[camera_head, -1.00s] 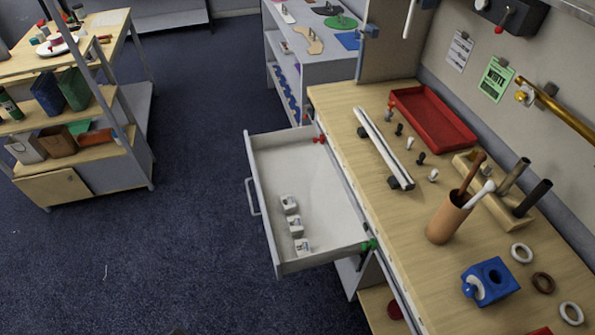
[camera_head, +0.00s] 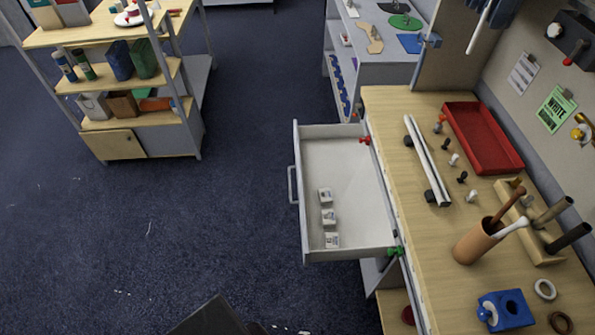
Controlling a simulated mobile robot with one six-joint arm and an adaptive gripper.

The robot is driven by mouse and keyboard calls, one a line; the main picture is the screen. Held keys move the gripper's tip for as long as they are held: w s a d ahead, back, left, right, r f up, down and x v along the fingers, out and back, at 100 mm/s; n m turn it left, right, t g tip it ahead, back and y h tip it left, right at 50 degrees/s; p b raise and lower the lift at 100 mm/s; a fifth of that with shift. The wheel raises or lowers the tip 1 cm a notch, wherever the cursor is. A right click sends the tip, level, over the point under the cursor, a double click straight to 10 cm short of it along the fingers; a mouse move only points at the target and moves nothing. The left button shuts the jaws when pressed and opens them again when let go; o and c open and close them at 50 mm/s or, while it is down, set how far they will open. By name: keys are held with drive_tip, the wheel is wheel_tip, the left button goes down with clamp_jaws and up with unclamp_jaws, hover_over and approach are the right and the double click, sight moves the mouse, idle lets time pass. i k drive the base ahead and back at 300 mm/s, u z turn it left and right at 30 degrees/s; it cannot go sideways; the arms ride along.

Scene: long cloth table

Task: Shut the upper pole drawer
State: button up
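A white-grey drawer (camera_head: 348,165) is pulled far out from under the wooden workbench top, towards the left. Its front panel (camera_head: 301,190) faces left and carries a light bar handle (camera_head: 292,185). Three small white cubes (camera_head: 328,217) lie in a row inside, near the drawer front. A red fitting (camera_head: 365,140) and a green fitting (camera_head: 394,251) sit at the bench edge by the drawer's two inner corners. My gripper cannot be made out; only a dark angular shape, perhaps part of my arm, shows at the bottom edge, apart from the drawer.
The workbench (camera_head: 390,100) holds a red tray (camera_head: 484,138), a metal rail (camera_head: 427,160), a brown cup (camera_head: 477,243) with tools, and a blue block (camera_head: 505,310). A shelf unit (camera_head: 120,140) stands at upper left. Blue carpet (camera_head: 220,220) is clear left of the drawer.

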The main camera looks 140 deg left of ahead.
sight(332, 156)
drive_tip(key=u, duration=0.2)
drive_tip(key=k, duration=0.15)
drive_tip(key=u, duration=3.7)
drive_tip(key=k, duration=0.3)
drive_tip(key=u, duration=0.6)
